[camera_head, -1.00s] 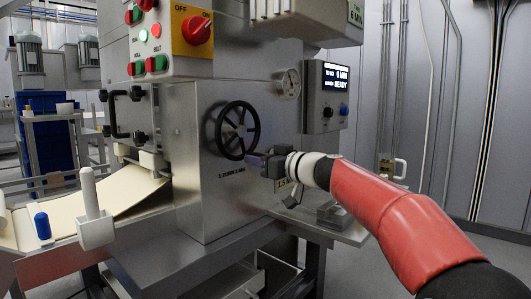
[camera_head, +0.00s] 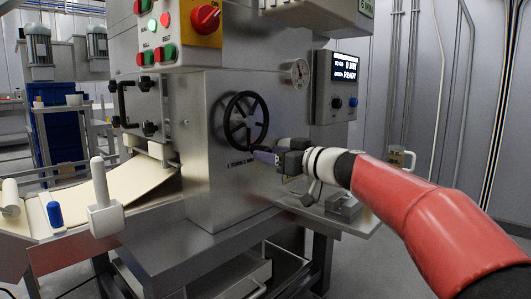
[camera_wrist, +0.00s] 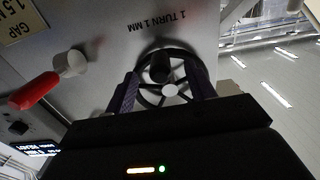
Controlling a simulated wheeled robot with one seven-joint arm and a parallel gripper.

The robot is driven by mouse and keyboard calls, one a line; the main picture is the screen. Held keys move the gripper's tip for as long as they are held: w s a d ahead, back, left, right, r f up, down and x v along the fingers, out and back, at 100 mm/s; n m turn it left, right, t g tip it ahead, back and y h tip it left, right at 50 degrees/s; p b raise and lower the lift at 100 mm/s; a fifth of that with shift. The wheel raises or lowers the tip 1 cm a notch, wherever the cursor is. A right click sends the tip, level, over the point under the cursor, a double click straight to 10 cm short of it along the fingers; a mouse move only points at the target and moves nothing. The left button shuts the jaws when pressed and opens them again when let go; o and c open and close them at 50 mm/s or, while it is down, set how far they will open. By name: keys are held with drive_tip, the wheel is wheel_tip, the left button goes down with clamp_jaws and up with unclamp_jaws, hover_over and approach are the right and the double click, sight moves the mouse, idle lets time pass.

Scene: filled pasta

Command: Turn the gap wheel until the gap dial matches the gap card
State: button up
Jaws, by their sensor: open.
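The gap wheel (camera_head: 246,118) is a black spoked handwheel on the machine's steel front. It also shows in the wrist view (camera_wrist: 170,92), with a dark knob standing out from its rim. My gripper (camera_head: 264,155) is at the wheel's lower right rim. In the wrist view my open gripper (camera_wrist: 165,78) has one finger on each side of the knob; I cannot tell whether either touches it. The gap dial (camera_head: 299,72) is a small round white gauge above right of the wheel; its reading is too small to tell. The gap card (camera_wrist: 22,28) reads "GAP 1.5", partly cut off.
A label by the wheel reads "1 TURN 1 MM". A red-handled lever (camera_wrist: 48,84) juts out near the card. A display box (camera_head: 338,84) reading "READY" is right of the dial. A control panel with a red knob (camera_head: 205,18) is above; a dough sheet (camera_head: 150,182) lies left.

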drive_tip(key=v, duration=0.5)
drive_tip(key=shift+s+d, duration=0.15)
drive_tip(key=shift+d, duration=0.05)
drive_tip(key=s+f+m+g+h, duration=0.3)
drive_tip(key=s+f+h, duration=0.2)
drive_tip(key=s+f, duration=0.65)
drive_tip(key=s+d+f+m+g+h, duration=0.1)
drive_tip(key=s+d+f+m+h, duration=0.35)
drive_tip(key=s+d+f, duration=0.5)
drive_tip(key=s+d+f+m+g+h, duration=0.1)
drive_tip(key=s+d+f+m+h, duration=0.35)
drive_tip(key=s, duration=0.85)
wheel_tip(320, 180, up, 11)
drive_tip(key=n+p, duration=0.1)
drive_tip(key=p, duration=1.2)
drive_tip(key=shift+w+d+n, duration=0.3)
drive_tip(key=shift+w+d, duration=0.05)
drive_tip(key=shift+w, duration=0.05)
